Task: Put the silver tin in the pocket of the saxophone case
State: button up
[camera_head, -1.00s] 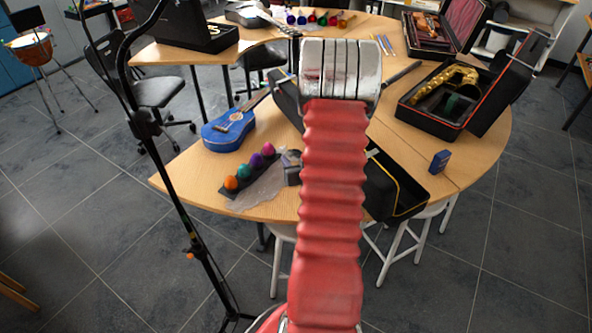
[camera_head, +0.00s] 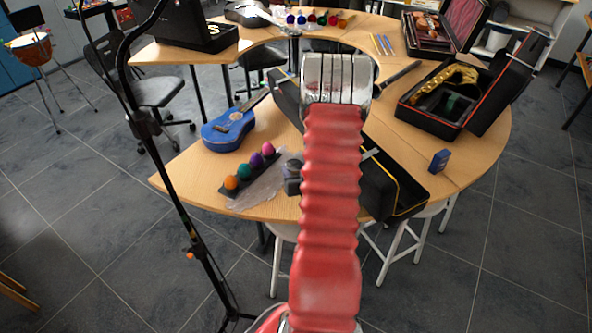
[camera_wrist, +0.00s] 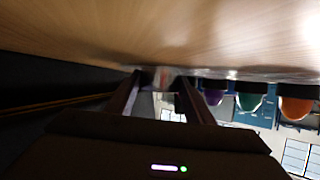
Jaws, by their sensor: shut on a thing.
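My gripper (camera_wrist: 160,84) shows in the wrist view with its two fingers on either side of a small pale, silvery thing, which I take to be the silver tin (camera_wrist: 164,75). It is shut on it, close to the tabletop. In the head view my red arm hides most of the gripper; a dark part of it (camera_head: 292,182) shows at the arm's left, beside the row of coloured balls. The open saxophone case (camera_head: 428,118) lies on the right of the table, holding a golden saxophone (camera_head: 450,80). A dark green patch shows inside it; I cannot clearly make out the pocket.
A blue ukulele (camera_head: 228,130) and a strip with coloured balls (camera_head: 245,170) lie left of my arm. A long black case (camera_head: 395,190) lies behind and right of it. A small blue box (camera_head: 439,160) stands near the saxophone case. A black stand (camera_head: 165,170) rises at the left.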

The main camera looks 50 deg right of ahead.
jog(key=shift+f, duration=0.1)
jog(key=o, duration=1)
jog(key=shift+o, duration=0.2)
jog(key=v, duration=1.2)
